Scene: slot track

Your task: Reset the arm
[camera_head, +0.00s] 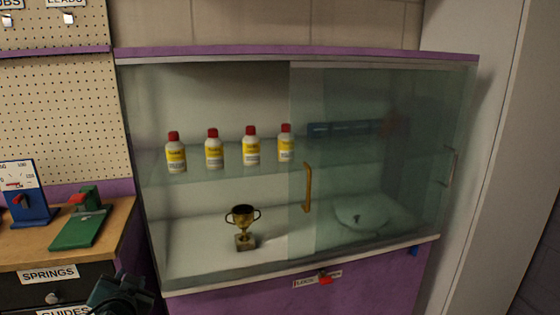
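A dark part of my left arm, which looks like the gripper (120,296), shows at the bottom left edge. It is in front of the drawers and cut off by the frame, so its fingers cannot be made out. I see nothing held in it. My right gripper is not in view. A glass-fronted cabinet with a purple top (300,50) fills the middle. A gold vertical handle (307,187) is on its glass panel. A gold trophy cup (243,228) stands upright on the cabinet floor at left.
Several yellow-and-white bottles with red caps (214,149) stand on the glass shelf. A pale round object (362,214) lies behind the tinted right glass. A wooden bench (30,246) at left holds a green device (80,226) and a blue one (30,205). A pale wall (490,170) bounds the right.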

